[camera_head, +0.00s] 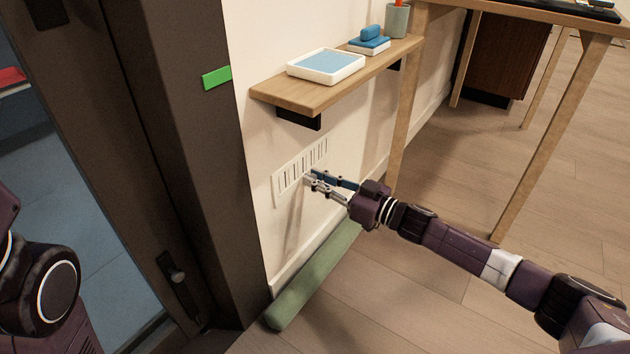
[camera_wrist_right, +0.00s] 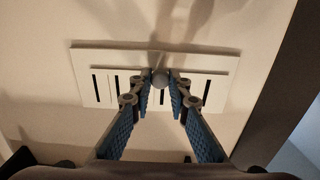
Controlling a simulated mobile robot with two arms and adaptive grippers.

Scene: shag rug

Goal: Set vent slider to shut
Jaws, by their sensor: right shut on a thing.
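The white slotted vent (camera_head: 290,174) is set low in the wall, below the wooden shelf. It also shows in the right wrist view (camera_wrist_right: 100,62), with dark slots along it. A small round grey slider knob (camera_wrist_right: 160,78) sits near the middle of the vent. My right gripper (camera_head: 312,180) is at the vent, with its blue-padded fingers on both sides of the knob. In the right wrist view the fingertips (camera_wrist_right: 160,84) are shut on the knob. The knob is hidden by the fingers in the head view. My left gripper is not in view.
The wooden shelf (camera_head: 285,92) juts out above the vent and holds a white tray (camera_head: 345,77). A green roll (camera_head: 313,276) lies on the floor along the wall. A dark door frame (camera_head: 190,150) stands to the left, and a table leg (camera_head: 402,130) to the right.

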